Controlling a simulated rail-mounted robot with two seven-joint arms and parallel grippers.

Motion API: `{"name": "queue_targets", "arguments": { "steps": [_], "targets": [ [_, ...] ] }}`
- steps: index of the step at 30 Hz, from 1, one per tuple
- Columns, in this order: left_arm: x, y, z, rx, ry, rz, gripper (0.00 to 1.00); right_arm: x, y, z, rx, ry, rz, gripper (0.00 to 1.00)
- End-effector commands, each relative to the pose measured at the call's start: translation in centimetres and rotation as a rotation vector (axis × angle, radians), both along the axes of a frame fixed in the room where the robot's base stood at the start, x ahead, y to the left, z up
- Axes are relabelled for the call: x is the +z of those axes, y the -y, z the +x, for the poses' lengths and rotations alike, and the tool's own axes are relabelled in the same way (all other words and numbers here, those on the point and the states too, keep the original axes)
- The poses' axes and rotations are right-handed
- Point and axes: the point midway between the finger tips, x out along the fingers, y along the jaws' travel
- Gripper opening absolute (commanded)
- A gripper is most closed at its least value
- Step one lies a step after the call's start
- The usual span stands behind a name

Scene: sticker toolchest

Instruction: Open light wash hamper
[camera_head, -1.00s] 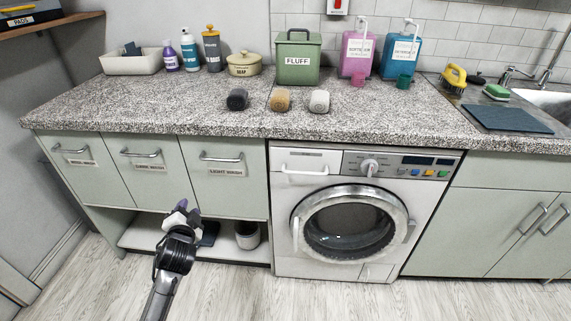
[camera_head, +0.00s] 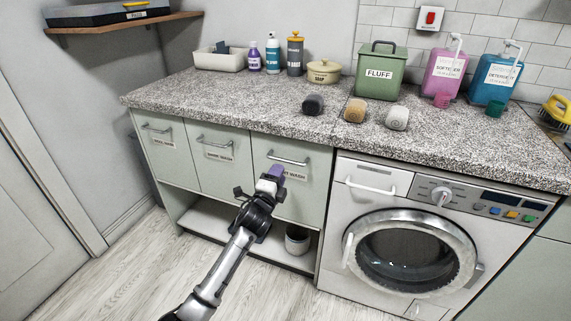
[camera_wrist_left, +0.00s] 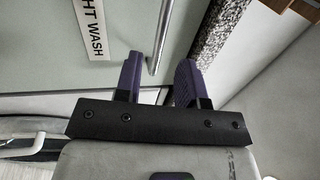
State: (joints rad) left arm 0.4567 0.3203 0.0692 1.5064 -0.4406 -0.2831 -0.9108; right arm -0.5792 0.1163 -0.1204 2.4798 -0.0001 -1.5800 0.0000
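The light wash hamper (camera_head: 305,205) is the pale green front just left of the washing machine, and it looks flush with its neighbours. Its metal bar handle (camera_head: 288,160) is near the top, with a label below partly hidden by my gripper. My left gripper (camera_head: 276,173) is just below the handle, in front of the label. In the left wrist view, the purple fingers of the left gripper (camera_wrist_left: 157,80) are open and empty. The handle (camera_wrist_left: 160,38) lines up between them there; I cannot tell whether it is between the fingertips in depth. My right gripper is not in view.
The washing machine (camera_head: 378,183) stands to the right. The speckled countertop (camera_head: 230,98) overhangs the fronts. The floor in front is clear.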

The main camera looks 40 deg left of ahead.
Motion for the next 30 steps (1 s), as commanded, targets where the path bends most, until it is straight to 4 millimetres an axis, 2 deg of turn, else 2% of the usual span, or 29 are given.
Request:
{"name": "queue_targets", "arguments": {
  "steps": [6, 12, 18, 28, 30],
  "targets": [
    [0.6, -1.0, 3.3, 0.001, 0.001, -0.002, 0.36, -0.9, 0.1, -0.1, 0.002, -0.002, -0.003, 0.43],
    [1.0, -1.5, 5.1, 0.0, 0.0, -0.002, 0.36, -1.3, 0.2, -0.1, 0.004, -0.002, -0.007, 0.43],
    [1.2, -1.7, 5.8, 0.0, -0.001, -0.001, 0.36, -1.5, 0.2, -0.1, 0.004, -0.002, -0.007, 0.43],
    [1.2, -1.7, 5.9, 0.0, 0.001, -0.002, 0.36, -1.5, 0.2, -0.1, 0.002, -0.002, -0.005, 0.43],
    [1.2, -1.7, 5.9, 0.0, 0.001, -0.002, 0.3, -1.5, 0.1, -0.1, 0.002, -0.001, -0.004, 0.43]
  ]
}}
